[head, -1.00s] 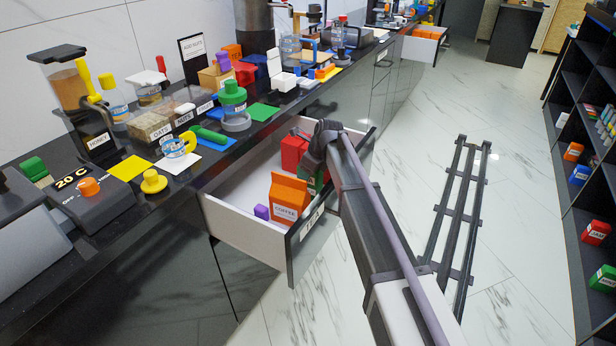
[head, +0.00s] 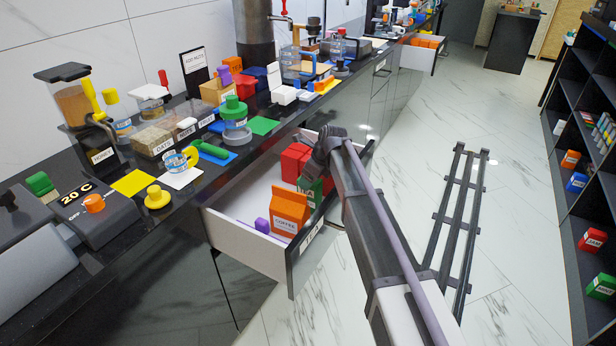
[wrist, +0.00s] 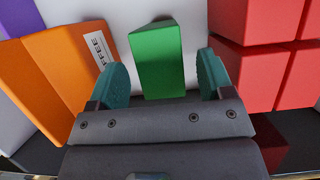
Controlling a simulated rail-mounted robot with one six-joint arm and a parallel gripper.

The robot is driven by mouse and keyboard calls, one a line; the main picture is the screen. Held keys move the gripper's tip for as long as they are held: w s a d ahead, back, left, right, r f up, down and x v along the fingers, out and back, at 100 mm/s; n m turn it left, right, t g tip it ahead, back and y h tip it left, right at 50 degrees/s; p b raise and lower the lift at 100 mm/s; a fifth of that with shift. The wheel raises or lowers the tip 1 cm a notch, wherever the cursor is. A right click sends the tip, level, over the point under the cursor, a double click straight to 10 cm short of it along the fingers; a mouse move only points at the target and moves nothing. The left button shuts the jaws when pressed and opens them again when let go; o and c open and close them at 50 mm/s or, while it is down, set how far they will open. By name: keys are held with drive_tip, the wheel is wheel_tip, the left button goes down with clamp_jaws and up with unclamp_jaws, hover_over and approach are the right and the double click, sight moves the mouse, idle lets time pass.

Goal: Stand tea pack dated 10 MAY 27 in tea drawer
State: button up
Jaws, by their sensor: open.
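My open gripper (wrist: 161,78) is over the drawer (head: 240,235), its teal fingers on either side of a green pack (wrist: 158,62). There is a visible gap on each side in the wrist view. No date is readable. My fingers are hidden by my wrist in the head view.
An orange COFFEE pack (head: 288,212) stands left of the green one in the wrist view; red packs (wrist: 265,60) stand close on the right. A small purple item (head: 262,225) lies near the drawer's front. The counter above is crowded.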

drive_tip(key=p+v, duration=0.6)
drive_tip(key=v, duration=0.2)
drive_tip(key=shift+r, duration=0.4)
drive_tip(key=s+d+r+n+h+p, duration=0.1)
drive_tip(key=s+d+r+n+p, duration=0.1)
drive_tip(key=s+d+n, duration=0.4)
drive_tip(key=s+d+r+n+g+h+p, duration=0.1)
drive_tip(key=s+d+n, duration=0.5)
drive_tip(key=s, duration=0.9)
drive_tip(key=s+d+r+n+g+h+p, duration=0.1)
drive_tip(key=s+d+r+n+h+p, duration=0.1)
drive_tip(key=s+d+r+n+p, duration=0.2)
drive_tip(key=s+d+n+p, duration=0.1)
drive_tip(key=s+d+n, duration=0.2)
drive_tip(key=s+n, duration=0.3)
drive_tip(key=shift+s+n, duration=0.35)
drive_tip(key=shift+n, duration=0.25)
